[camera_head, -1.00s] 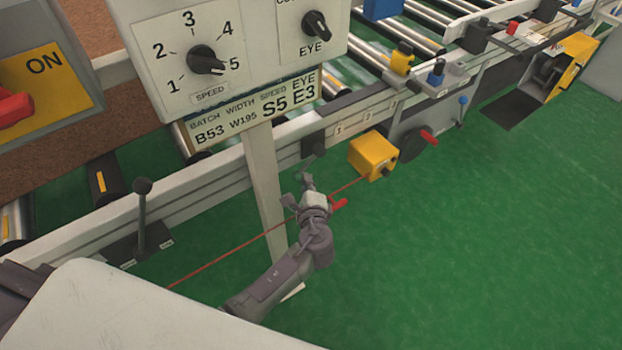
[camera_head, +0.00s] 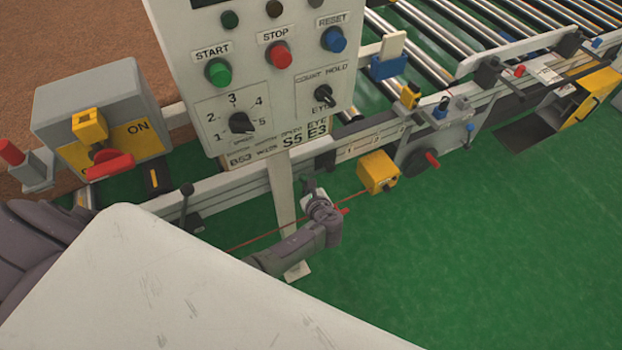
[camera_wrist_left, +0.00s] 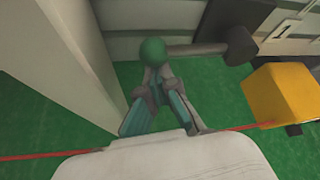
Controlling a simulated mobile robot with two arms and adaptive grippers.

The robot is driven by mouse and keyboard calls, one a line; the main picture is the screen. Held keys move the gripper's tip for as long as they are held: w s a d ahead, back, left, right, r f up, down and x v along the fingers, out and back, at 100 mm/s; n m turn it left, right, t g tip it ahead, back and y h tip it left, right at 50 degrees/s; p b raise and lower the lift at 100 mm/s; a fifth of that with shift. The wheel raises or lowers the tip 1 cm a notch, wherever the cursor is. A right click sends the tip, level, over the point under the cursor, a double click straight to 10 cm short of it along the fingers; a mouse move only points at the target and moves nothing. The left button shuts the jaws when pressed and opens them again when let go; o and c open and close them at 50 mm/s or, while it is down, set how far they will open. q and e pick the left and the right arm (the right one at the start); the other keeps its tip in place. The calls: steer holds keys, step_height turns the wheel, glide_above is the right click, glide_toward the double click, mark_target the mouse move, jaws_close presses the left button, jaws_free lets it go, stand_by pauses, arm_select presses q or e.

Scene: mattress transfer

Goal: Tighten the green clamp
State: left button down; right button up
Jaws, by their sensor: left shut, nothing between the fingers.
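The green clamp's round green knob (camera_wrist_left: 152,52) shows in the left wrist view, on a grey lever that runs right to a dark clamp head (camera_wrist_left: 241,45) on the conveyor's side rail. My left gripper (camera_wrist_left: 154,80) is shut and empty. Its fingertips are right at the knob in that view; I cannot tell whether they touch it. In the head view my left gripper (camera_head: 312,190) is beside the rail, right of the panel's post, and the green knob cannot be made out there. My right gripper is not in view.
A control panel (camera_head: 262,105) on a white post (camera_head: 281,190) stands just left of the gripper. A yellow box (camera_head: 377,172) is to its right; a red cord (camera_head: 250,241) runs along the rail. Green floor (camera_head: 480,270) is open in front.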

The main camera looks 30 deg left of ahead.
arm_select(q)
steer(key=shift+r+m+g+p, duration=0.3)
steer(key=shift+r+m+p, duration=0.1)
steer(key=shift+r+p, duration=0.55)
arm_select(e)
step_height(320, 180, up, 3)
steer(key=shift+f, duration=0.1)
arm_select(q)
steer(key=shift+r, duration=0.1)
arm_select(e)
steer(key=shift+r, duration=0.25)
